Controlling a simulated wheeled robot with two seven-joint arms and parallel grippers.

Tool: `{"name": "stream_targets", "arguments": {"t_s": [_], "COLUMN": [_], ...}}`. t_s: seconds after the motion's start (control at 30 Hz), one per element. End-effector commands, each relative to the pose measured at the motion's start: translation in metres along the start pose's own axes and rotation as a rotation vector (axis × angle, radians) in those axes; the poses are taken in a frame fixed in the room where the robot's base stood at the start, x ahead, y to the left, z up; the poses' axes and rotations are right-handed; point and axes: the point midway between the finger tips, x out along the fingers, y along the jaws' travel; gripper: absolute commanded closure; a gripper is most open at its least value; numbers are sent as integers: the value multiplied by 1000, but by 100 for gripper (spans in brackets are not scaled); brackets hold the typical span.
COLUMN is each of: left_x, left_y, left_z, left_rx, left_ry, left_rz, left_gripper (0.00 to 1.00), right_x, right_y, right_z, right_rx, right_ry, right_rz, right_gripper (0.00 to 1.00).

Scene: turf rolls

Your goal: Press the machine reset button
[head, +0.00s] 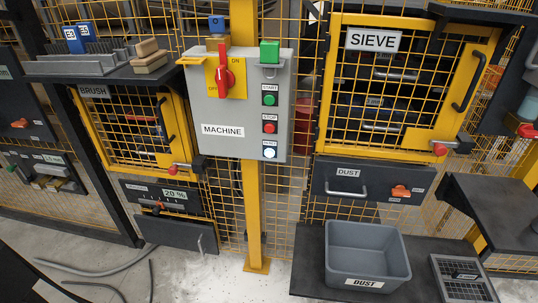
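The machine control box (236,105) is a grey panel labelled "MACHINE" on a yellow post. A red rotary switch (224,78) sits on a yellow plate at its upper left. Down its right side are a green start button (270,99), a red stop button (269,127) and a white, bright button (269,152) at the bottom, whose small label looks like "RESET". Neither of my grippers shows in the head view.
A yellow mesh sieve door (438,138) is on the right and a brush door (84,110) on the left. A grey dust bin (367,250) stands on a low dark platform. Space before the panel looks clear.

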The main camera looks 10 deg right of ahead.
Motion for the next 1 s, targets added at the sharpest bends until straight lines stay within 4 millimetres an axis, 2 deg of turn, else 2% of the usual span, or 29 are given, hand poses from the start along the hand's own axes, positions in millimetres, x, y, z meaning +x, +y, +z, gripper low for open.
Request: {"name": "stream_targets", "arguments": {"t_s": [0.47,1.0], "left_x": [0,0], "left_y": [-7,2], "left_z": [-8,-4], "left_rx": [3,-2], "left_ry": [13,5], "left_rz": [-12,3], "left_gripper": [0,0], "right_x": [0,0], "right_y": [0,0], "right_z": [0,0], "right_rx": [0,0], "right_ry": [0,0], "right_rz": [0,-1], "right_gripper": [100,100]}}
